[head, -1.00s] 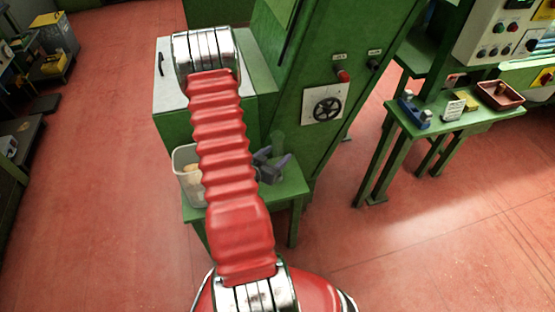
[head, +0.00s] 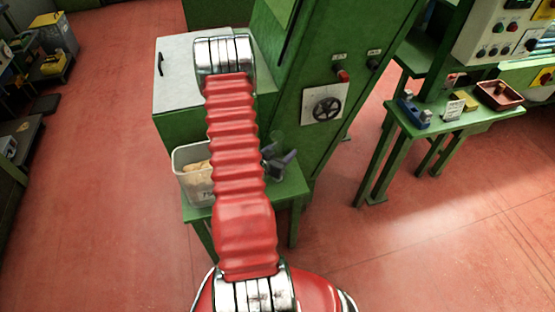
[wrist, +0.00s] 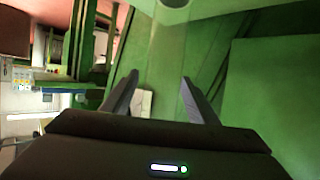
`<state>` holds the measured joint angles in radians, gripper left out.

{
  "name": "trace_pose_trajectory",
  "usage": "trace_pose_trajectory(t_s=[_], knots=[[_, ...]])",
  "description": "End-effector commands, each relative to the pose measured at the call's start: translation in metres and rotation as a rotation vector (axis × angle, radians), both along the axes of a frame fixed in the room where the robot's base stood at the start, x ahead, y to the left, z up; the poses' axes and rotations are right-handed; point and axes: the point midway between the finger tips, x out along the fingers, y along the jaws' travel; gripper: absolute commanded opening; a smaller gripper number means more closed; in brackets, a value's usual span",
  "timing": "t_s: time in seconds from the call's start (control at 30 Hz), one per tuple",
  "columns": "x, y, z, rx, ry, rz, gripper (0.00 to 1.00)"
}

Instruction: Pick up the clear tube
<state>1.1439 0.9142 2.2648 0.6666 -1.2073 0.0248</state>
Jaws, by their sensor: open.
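The clear tube (head: 278,139) shows faintly in the head view as an upright, see-through green-tinted shape at the small green table, just above my gripper in the picture. My gripper (head: 280,157) is mostly hidden behind my red arm, with its dark fingers showing to the right of it. In the wrist view my gripper (wrist: 160,77) has its two fingers spread wide with nothing held between them. A pale round shape at the top edge of the wrist view may be part of the tube, but I cannot tell. The tube's lower part is hidden.
A clear bin (head: 192,180) with cork stoppers stands on the green table (head: 290,188), left of my arm. A tall green machine (head: 335,60) with a handwheel rises behind. A side bench (head: 440,122) at right holds a red tray (head: 499,95). Red floor is open in front.

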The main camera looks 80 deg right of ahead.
Motion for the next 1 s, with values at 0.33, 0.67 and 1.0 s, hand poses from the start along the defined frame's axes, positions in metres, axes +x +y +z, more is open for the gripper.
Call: trace_pose_trajectory(t_s=[0.33,0.67,1.0], knots=[[0.0002,0.0002,0.0002,0.000,0.000,0.000,0.44],[0.0001,0.0002,0.0002,0.000,0.000,0.000,0.21],[-0.0001,0.0001,0.0003,0.000,0.000,0.000,0.09]])
